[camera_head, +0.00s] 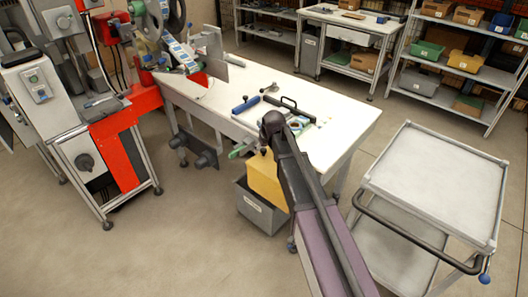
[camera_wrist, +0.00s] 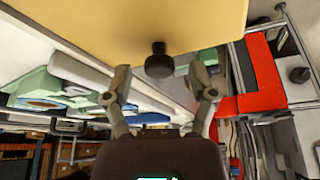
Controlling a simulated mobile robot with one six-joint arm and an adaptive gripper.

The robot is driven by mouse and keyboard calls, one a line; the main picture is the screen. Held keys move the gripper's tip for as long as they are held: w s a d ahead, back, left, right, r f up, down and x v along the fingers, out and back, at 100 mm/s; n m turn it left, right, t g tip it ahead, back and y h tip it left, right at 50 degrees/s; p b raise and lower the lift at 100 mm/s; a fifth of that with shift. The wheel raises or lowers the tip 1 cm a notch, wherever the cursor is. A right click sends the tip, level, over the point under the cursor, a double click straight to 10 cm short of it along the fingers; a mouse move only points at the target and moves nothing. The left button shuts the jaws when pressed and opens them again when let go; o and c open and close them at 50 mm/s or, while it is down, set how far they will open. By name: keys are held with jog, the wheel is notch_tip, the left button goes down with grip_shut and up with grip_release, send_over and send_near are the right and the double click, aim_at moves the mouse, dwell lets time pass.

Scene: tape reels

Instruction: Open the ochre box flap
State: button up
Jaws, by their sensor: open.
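The ochre box flap (camera_head: 265,180) stands raised over a grey bin (camera_head: 250,207) beside the table's front edge, partly hidden by my arm. In the wrist view the ochre flap (camera_wrist: 130,25) fills the top as a flat panel. A black round knob (camera_wrist: 159,62) sticks out from its lower edge. My gripper (camera_wrist: 160,74) is open. The knob appears between its two fingertips; I cannot tell whether either finger touches it. In the head view my gripper is largely hidden by my arm.
The white table (camera_head: 345,110) carries a blue roller (camera_head: 246,104), a black-handled tray and small tools. A red-framed machine (camera_head: 125,150) stands left. A grey cart (camera_head: 435,180) stands right. Shelves with bins line the back. The floor at front left is clear.

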dwell(0.3)
grip_shut()
jog(key=shift+r, duration=0.1)
